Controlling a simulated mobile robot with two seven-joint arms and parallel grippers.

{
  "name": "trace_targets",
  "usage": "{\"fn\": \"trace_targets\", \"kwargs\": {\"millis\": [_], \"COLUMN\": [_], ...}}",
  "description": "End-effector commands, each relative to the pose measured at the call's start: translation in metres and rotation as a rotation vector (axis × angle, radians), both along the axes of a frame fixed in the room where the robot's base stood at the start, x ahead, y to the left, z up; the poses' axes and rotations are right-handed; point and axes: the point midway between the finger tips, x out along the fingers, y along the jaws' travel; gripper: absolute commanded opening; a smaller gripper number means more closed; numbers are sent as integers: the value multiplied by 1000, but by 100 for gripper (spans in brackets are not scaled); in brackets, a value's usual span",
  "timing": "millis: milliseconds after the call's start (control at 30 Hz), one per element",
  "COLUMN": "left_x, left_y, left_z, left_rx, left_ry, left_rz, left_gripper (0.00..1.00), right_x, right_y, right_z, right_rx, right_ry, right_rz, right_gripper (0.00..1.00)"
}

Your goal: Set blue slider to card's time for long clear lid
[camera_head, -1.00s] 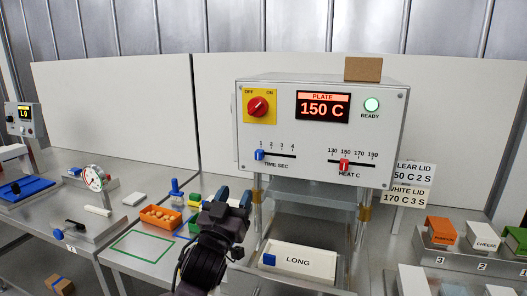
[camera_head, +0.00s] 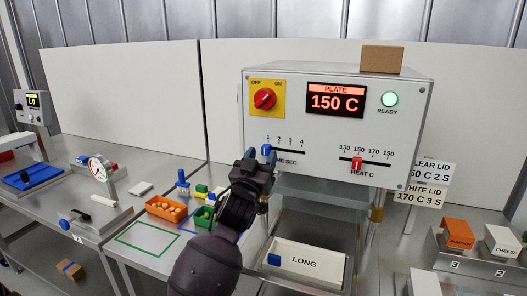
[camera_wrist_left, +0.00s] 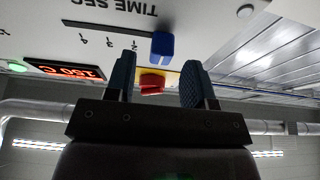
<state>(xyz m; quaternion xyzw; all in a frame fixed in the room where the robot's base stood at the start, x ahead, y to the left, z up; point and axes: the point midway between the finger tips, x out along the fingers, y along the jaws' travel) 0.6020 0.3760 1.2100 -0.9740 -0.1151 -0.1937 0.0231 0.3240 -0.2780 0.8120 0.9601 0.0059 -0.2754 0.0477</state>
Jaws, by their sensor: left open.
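The blue slider (camera_head: 266,150) sits at the left end of the TIME SEC slot, at mark 1, on the front of the white press panel. My left gripper (camera_head: 261,159) is open just in front of it, and its arm hides part of the TIME SEC label. In the left wrist view, which is upside down, the blue slider (camera_wrist_left: 162,46) shows beyond and between the two parted fingers (camera_wrist_left: 157,65); I cannot tell whether they touch it. The card (camera_head: 431,176) at the right, its left edge hidden, reads "LEAR LID 50 C 2 S". My right gripper is out of view.
The red heat slider (camera_head: 357,163) is near 150, and the display (camera_head: 337,101) reads 150 C. A red power knob (camera_head: 264,98) is above the time slot. A tray marked LONG (camera_head: 305,264) lies below. An orange bin (camera_head: 166,211) stands left of my arm.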

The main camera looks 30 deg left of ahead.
Motion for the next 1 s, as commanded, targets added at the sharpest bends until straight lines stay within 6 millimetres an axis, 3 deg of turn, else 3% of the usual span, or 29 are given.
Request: {"fn": "trace_targets", "kwargs": {"millis": [200,533,833,1000], "left_x": [15,17,17,17], "left_y": [4,4,4,4], "left_z": [6,7,7,7], "left_rx": [0,0,-1,0], "left_ry": [0,0,1,1], "left_rz": [1,1,1,0], "left_gripper": [49,49,3,0], "right_x": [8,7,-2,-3], "right_y": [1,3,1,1], "right_z": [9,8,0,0], "right_rx": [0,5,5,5], "right_ry": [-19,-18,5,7], "right_rz": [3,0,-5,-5], "right_gripper": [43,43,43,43]}}
